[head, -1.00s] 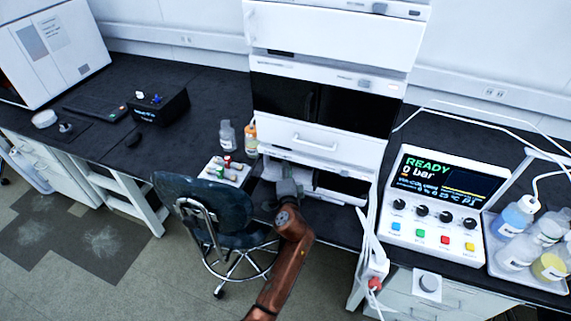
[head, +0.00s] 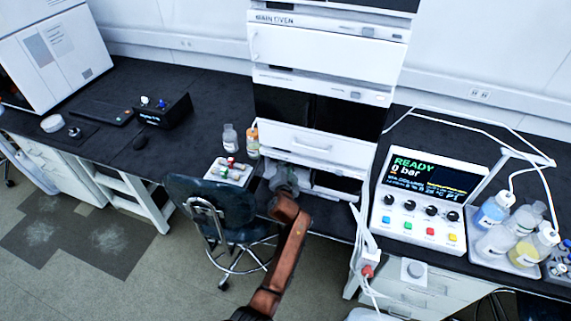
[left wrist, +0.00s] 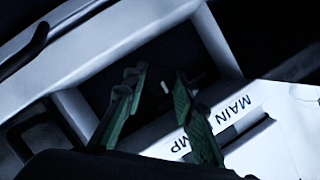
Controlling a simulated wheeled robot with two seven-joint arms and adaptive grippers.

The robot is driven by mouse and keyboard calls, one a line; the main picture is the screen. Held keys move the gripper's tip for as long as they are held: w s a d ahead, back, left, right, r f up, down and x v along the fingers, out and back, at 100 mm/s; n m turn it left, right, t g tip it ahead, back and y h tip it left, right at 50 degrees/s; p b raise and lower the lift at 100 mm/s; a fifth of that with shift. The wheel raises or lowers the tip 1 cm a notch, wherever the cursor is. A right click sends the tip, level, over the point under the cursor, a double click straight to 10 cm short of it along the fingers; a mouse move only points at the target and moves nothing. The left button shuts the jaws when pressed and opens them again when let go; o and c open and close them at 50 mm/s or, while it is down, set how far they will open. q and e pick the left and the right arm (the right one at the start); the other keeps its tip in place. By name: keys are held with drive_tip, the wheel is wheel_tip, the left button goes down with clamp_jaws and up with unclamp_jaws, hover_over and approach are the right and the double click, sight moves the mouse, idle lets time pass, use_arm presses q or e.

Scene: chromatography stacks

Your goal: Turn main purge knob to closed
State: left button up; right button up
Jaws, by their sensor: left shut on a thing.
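My left gripper (head: 283,180) reaches into the lower front of the tall white instrument stack (head: 325,145). In the left wrist view, its two green-padded fingers (left wrist: 155,105) are around a dark knob with a white mark (left wrist: 166,87), which I take to be the main purge knob. The knob sits in a dark recess in the white module, beside a label (left wrist: 215,120) reading "MAIN" and partly "PUMP". The fingers hide part of the knob, and its exact angle is hard to tell. In the head view the knob is hidden. My right gripper is not in view.
A blue chair (head: 215,205) stands close left of my arm. A small tray of vials (head: 229,171) and bottles (head: 231,138) are left of the stack. A control box (head: 425,200) showing "READY 0 bar" and a bottle tray (head: 482,262) are on the right.

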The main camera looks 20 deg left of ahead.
use_arm(q)
drive_tip(key=shift+s+f, duration=0.1)
drive_tip(key=shift+f, duration=0.2)
drive_tip(key=o, duration=0.9)
drive_tip(key=shift+a, duration=0.1)
drive_tip(key=shift+c, duration=0.2)
drive_tip(key=shift+r, duration=0.1)
